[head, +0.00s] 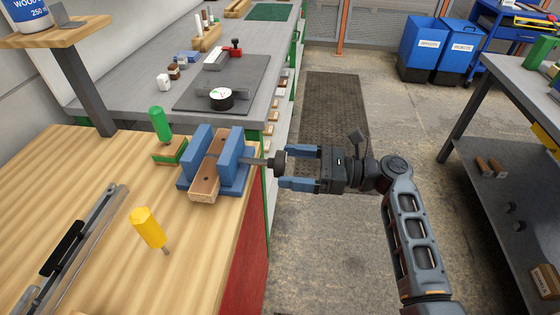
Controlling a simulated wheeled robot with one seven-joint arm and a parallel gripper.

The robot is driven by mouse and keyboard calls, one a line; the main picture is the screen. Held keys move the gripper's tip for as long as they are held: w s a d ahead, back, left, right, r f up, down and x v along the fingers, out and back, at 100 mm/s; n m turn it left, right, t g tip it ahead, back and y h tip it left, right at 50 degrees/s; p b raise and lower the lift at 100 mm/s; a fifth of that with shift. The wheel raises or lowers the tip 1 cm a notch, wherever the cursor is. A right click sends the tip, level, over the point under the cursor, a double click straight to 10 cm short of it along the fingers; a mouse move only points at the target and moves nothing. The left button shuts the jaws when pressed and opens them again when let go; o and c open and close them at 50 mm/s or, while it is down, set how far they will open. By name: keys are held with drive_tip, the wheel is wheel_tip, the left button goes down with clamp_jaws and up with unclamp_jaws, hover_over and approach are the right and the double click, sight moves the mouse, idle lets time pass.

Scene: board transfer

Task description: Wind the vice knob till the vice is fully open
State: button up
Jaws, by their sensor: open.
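The blue vice (238,165) sits at the right edge of the wooden bench. A wooden block with a dark hole (205,182) lies between its two jaws, and I cannot tell whether both jaws touch it. A metal screw runs right from the vice to the dark round vice knob (279,161), which sticks out past the bench edge. My gripper (300,168) comes from the right with its two blue fingers apart. The fingertips are beside the knob, one on its far side and one on its near side. I cannot tell whether they touch it.
On the wooden bench (95,170) a green-handled tool (160,123) stands in a block, beside a yellow-handled tool (147,228) and a long metal rail (75,255). A grey workbench (135,95) adjoins behind. Open floor (330,240) lies below my arm.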

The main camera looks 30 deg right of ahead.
drive_tip(key=shift+x, duration=1.45)
drive_tip(key=shift+c, duration=0.2)
drive_tip(key=c, duration=1)
drive_tip(key=n+b, duration=0.2)
drive_tip(key=n, duration=0.4)
drive_tip(key=shift+f, duration=0.1)
drive_tip(key=n+b, duration=0.1)
drive_tip(key=n, duration=0.2)
drive_tip(key=shift+n+b, duration=1.05)
drive_tip(key=shift+n, duration=0.65)
